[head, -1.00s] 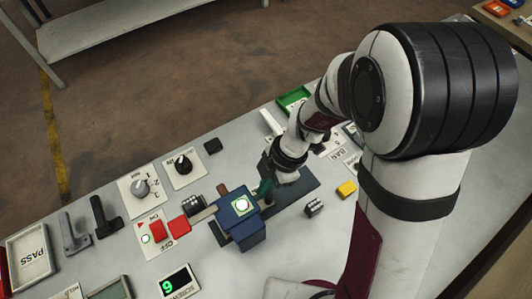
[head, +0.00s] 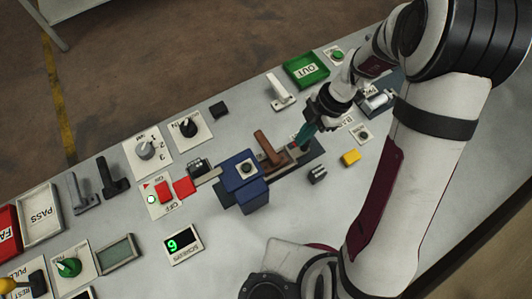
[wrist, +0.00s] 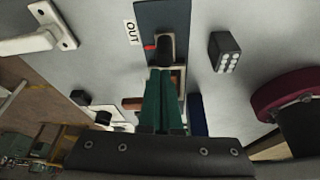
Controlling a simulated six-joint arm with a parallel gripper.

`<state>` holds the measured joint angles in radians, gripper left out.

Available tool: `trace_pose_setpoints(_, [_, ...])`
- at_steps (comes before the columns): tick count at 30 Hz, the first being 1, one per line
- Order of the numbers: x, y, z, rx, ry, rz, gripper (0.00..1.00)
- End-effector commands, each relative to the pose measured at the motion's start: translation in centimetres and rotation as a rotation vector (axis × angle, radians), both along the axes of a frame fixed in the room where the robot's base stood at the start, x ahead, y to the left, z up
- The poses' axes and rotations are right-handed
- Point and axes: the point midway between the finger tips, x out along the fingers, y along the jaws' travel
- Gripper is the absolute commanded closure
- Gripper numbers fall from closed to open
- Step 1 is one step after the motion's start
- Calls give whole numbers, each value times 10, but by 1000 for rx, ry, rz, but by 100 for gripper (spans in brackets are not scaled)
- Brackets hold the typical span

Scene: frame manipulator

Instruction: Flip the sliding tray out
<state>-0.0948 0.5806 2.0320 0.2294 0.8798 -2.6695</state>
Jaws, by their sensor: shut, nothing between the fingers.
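A blue box (head: 240,190) stands mid-bench with a round button on top. A metal slide (head: 268,174) runs out of its right side onto a dark base plate (head: 313,157). A brown upright lever (head: 268,146) stands behind the slide. My gripper (head: 303,140) is shut and empty, its green fingers pointing down over the slide's right part. In the wrist view, the fingers (wrist: 165,75) are close to a black rounded piece (wrist: 166,47) in a metal frame; contact is unclear. An "OUT" label (wrist: 131,32) is beside the dark plate. The fingers partly hide the frame.
A white handle (head: 280,91) and green OUT tray (head: 306,70) stand behind.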

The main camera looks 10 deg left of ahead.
Motion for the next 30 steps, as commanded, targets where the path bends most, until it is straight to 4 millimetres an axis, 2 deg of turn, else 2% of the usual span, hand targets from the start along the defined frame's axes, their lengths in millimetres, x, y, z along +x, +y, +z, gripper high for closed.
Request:
trace_pose_setpoints(3, [11, -12, 0, 0, 0, -1, 100])
trace_pose_setpoints(6, [15, -16, 0, -1, 1, -1, 100])
trace_pose_setpoints(22, [16, -17, 2, 0, 0, 0, 100])
trace_pose_setpoints(26, [20, -22, 20, 0, -3, -1, 100])
trace_pose_setpoints(30, [26, -31, 50, -2, -5, -1, 100])
